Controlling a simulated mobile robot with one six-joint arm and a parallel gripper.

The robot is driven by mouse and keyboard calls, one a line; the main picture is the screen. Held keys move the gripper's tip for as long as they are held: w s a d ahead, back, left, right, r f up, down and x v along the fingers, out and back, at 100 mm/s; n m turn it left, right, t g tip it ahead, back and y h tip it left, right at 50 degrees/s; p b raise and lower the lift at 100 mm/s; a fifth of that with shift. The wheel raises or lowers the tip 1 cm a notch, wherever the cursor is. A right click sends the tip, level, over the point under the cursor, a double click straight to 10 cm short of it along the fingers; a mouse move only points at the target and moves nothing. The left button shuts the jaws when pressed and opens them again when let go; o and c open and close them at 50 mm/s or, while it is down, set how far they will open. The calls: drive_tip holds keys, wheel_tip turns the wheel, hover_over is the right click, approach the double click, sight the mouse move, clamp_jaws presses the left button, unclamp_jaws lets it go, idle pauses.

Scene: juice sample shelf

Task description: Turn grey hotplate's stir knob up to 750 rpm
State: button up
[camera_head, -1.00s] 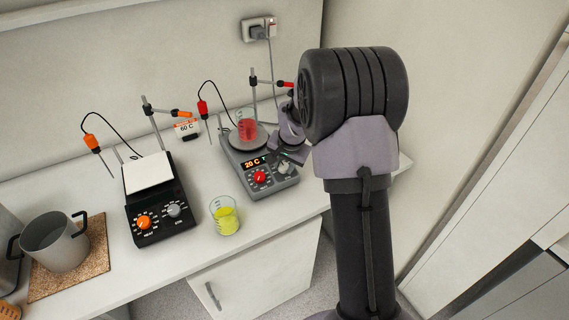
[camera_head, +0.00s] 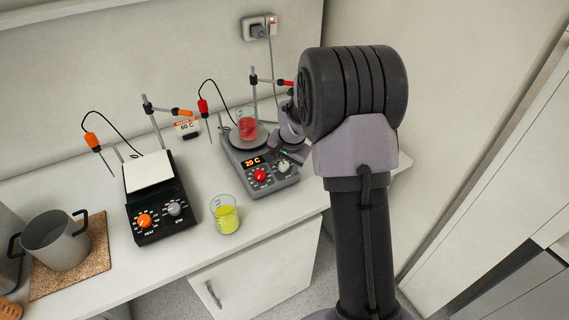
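My gripper (camera_head: 284,153) is beside the hotplate's right side, just above and behind the stir knob. It is small and partly hidden by my arm; I cannot tell whether its fingers are open or touch the knob.
A black hotplate (camera_head: 181,217) with a white top stands to the left. A beaker of yellow liquid (camera_head: 226,216) stands near the counter's front edge. A pot (camera_head: 57,241) rests on a cork mat (camera_head: 94,259). Stands with probes rise behind both hotplates. A wall socket (camera_head: 258,28) is behind.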

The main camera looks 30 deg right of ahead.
drive_tip(key=d+p+v, duration=0.1)
drive_tip(key=p+v, duration=0.3)
drive_tip(key=v, duration=1.3)
drive_tip(key=shift+a+r, duration=0.2)
drive_tip(key=shift+a, duration=0.3)
drive_tip(key=s+a+n+y+b, duration=0.1)
drive_tip(key=s+a+n+b, duration=0.2)
drive_tip(key=s+a, duration=0.6)
drive_tip(key=s+a+n+t+y+b, duration=0.1)
drive_tip(key=s+a+n+b, duration=0.2)
drive_tip(key=s+a, duration=0.7)
drive_tip(key=s+b, duration=0.2)
drive_tip(key=s, duration=0.4)
drive_tip(key=shift+n+t+y, duration=0.3)
